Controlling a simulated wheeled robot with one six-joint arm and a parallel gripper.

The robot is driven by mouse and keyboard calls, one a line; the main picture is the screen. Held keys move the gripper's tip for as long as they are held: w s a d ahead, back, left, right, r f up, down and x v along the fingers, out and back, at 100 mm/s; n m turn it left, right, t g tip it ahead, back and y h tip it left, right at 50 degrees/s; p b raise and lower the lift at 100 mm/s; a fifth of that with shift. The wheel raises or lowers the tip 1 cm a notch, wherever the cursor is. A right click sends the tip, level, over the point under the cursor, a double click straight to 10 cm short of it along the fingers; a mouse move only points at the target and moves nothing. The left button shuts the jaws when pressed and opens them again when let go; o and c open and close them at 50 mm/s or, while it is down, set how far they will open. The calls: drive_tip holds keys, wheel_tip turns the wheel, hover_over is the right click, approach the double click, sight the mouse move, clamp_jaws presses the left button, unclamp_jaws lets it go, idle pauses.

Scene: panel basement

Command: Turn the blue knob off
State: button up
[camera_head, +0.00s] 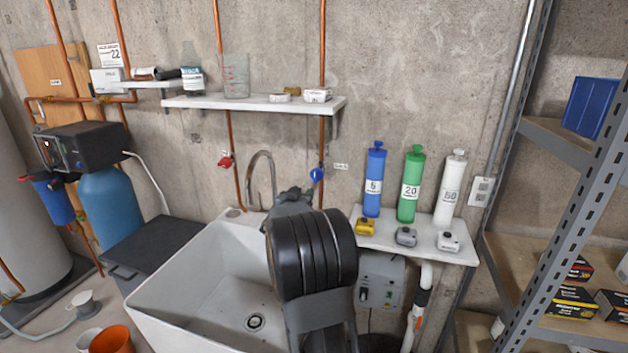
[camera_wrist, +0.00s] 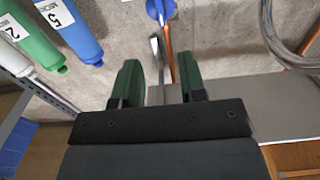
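The blue knob (camera_head: 317,174) is on the right copper pipe on the concrete wall, below the shelf and above the sink. In the wrist view the blue knob (camera_wrist: 158,9) shows at the top edge, partly cut off, beyond my fingertips. My gripper (camera_wrist: 159,80) is open, its two green fingers apart, with no object visibly held between them. It appears apart from the knob. In the head view my dark arm hides most of the gripper; a grey part of it shows just below and left of the knob.
A red knob (camera_head: 226,161) is on the left pipe, with a curved faucet (camera_head: 262,170) between the pipes. The white sink (camera_head: 165,305) lies below. Blue, green (camera_head: 411,187) and white cylinders stand on a small shelf (camera_head: 385,243) at right. A long shelf (camera_head: 250,103) is above.

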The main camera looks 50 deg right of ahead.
sight(315, 177)
drive_tip(key=p+x, duration=0.2)
drive_tip(key=x, duration=1)
drive_tip(key=shift+w+d+p, duration=0.1)
drive_tip(key=shift+p, duration=0.25)
clamp_jaws()
